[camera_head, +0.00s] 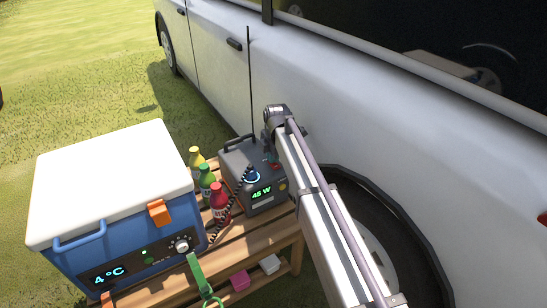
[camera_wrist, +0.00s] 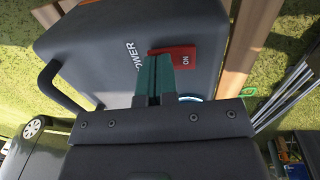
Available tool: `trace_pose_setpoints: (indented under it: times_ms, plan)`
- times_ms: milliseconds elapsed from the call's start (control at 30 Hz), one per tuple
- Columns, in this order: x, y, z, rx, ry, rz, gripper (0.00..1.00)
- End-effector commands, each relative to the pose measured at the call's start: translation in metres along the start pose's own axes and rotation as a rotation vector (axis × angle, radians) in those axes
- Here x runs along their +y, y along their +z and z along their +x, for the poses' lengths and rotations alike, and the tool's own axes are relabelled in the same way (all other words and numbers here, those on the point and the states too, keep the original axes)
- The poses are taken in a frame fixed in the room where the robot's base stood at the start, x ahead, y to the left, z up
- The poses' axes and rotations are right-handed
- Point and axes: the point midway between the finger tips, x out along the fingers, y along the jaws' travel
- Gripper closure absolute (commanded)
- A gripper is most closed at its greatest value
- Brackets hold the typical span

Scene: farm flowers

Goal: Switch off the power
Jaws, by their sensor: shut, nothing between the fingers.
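A dark grey power box (camera_head: 250,165) with a green "45 W" display stands on a wooden bench beside the van. In the wrist view its face (camera_wrist: 110,50) carries the word "POWER" and a red switch (camera_wrist: 184,57) marked "ON". The switch also shows as a small red patch in the head view (camera_head: 275,166). My gripper (camera_wrist: 153,62) has its dark green fingers shut together and empty. Its tips overlap the left edge of the red switch in the wrist view; I cannot tell whether they touch it. In the head view my gripper (camera_head: 268,153) is above the box's top right.
A blue cooler (camera_head: 130,230) with a white lid and a "4°C" display stands left on the bench (camera_head: 255,242). Yellow, green and red bottles (camera_head: 207,180) stand between cooler and box. A thin antenna (camera_head: 250,80) rises behind the box. The white van (camera_head: 330,90) is close behind.

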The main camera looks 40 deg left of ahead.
Motion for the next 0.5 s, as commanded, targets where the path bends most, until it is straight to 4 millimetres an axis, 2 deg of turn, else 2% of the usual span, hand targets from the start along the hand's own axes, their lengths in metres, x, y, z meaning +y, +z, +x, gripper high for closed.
trace_pose_setpoints:
  times_ms: [200, 500]
  plan:
    - [0.0012, 0.0001, 0.0076, 0.0, 0.0, 0.0, 1.0]
    - [-0.0014, -0.0002, 0.0037, 0.0, -0.001, 0.0, 1.0]
